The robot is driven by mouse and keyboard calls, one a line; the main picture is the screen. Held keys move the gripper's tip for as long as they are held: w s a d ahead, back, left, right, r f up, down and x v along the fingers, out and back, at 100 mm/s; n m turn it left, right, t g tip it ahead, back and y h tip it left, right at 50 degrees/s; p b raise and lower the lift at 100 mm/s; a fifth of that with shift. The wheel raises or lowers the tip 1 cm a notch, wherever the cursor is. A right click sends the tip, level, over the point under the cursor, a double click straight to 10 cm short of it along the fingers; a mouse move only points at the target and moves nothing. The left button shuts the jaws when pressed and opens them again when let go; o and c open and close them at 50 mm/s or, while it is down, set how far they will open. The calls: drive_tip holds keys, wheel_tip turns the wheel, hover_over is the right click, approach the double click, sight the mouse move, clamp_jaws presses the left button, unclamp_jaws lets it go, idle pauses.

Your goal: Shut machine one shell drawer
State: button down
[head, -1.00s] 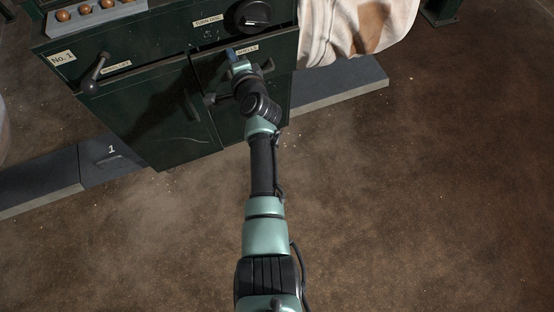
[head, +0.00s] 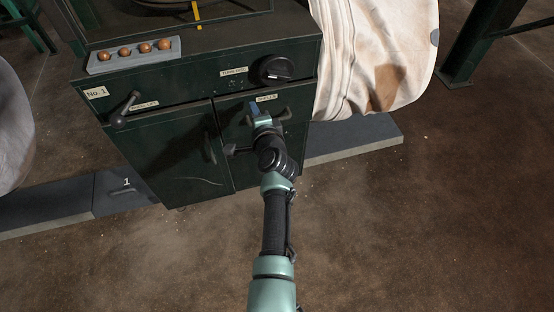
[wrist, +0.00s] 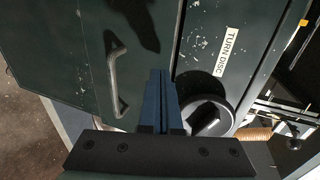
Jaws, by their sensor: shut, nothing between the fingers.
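The shell drawer front, with its "SHELLS" label (head: 266,98), is at the upper right of the dark green No. 1 cabinet, below the turn-disc dial (head: 277,69). My gripper (head: 254,108) is in front of it, just under and left of the label. In the wrist view its blue fingers (wrist: 161,98) are together with nothing between them, pointing at the green front. A dark bar handle (wrist: 118,78) shows beside the fingers. My wrist hides much of the drawer front. I cannot tell how far out the drawer stands, or whether the fingertips touch it.
A black lever (head: 124,109) sticks out at the cabinet's left. A tray (head: 100,66) of brown round things rests on top. A stained cloth bag (head: 385,55) hangs at the right, above a grey plinth (head: 350,138). The brown floor (head: 430,240) in front is clear.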

drive_tip(key=p+v, duration=0.4)
drive_tip(key=v, duration=0.7)
wheel_tip(320, 180, up, 35)
drive_tip(key=d+n+t, duration=0.1)
drive_tip(key=n+t, duration=0.5)
drive_tip(key=n, duration=0.3)
drive_tip(key=s+d+r+n+t+h+p, duration=0.1)
drive_tip(key=s+r+n+t+h, duration=0.15)
drive_tip(key=s+r, duration=0.5)
drive_tip(key=s+d+r+n+t+h+p, duration=0.1)
drive_tip(key=s+r+t, duration=0.3)
drive_tip(key=r, duration=0.7)
drive_tip(key=s+d+r+n+t+h+p, duration=0.1)
drive_tip(key=s+d+r+n, duration=0.1)
drive_tip(key=s+r, duration=0.6)
wheel_tip(320, 180, up, 25)
drive_tip(key=w+p, duration=0.1)
drive_tip(key=p, duration=2.3)
drive_tip(key=shift+w+a+r, duration=0.2)
drive_tip(key=shift+a, duration=0.1)
